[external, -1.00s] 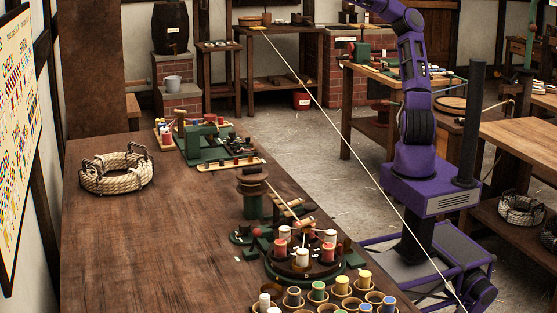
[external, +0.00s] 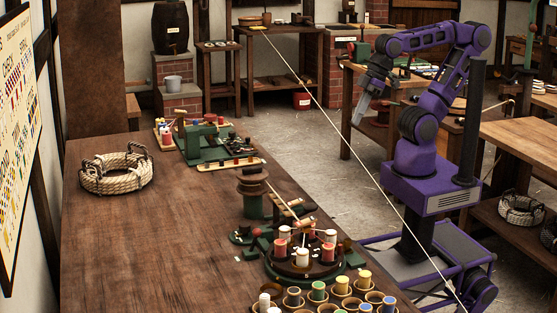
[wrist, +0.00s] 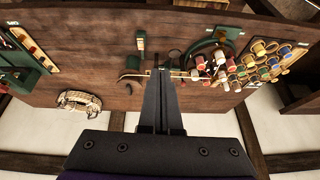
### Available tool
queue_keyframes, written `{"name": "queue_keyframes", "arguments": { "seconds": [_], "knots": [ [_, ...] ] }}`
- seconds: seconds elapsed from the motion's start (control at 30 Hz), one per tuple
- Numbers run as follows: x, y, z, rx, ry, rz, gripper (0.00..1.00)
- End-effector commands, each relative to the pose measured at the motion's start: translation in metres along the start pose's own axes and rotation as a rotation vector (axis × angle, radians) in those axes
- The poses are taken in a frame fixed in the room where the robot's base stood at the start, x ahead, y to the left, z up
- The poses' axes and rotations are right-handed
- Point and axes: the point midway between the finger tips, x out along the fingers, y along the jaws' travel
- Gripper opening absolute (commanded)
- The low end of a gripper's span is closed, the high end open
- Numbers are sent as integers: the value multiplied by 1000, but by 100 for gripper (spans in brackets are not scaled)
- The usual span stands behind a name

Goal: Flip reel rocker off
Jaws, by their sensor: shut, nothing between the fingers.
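A brown reel (external: 252,183) stands on a green post near the right edge of the long wooden table (external: 150,235) in the external view. A round stand (external: 303,270) with red and white spools sits in front of it. I cannot make out the reel rocker or its position; it is too small or hidden. My gripper (external: 358,121) points down over the open floor, right of the table and apart from it. In the wrist view my gripper (wrist: 160,68) is shut and empty, its fingers overlapping the view of the table beside the spools.
A rope basket (external: 117,174) lies at the table's left. Cups with coloured spools (external: 342,287) stand at the near end. A green machine (external: 203,140) stands farther back. Bare tabletop lies at left.

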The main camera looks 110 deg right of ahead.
Motion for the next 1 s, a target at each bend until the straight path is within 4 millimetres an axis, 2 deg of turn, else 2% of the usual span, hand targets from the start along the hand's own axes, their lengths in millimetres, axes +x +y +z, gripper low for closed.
{"name": "queue_keyframes", "arguments": {
  "seconds": [0.03,0.17,0.27,0.33,0.5,0.67,0.9,1.0],
  "knots": [
    [5,4,-4,-12,19,13,5],
    [5,4,-19,-42,62,-8,29],
    [5,-2,-42,-58,113,-81,47],
    [7,-6,-65,-65,165,-147,57],
    [17,-6,-129,-60,307,-266,57],
    [36,6,-186,-39,427,-285,57],
    [68,40,-262,-28,593,-161,57],
    [75,56,-285,-36,651,-82,57]
  ]
}}
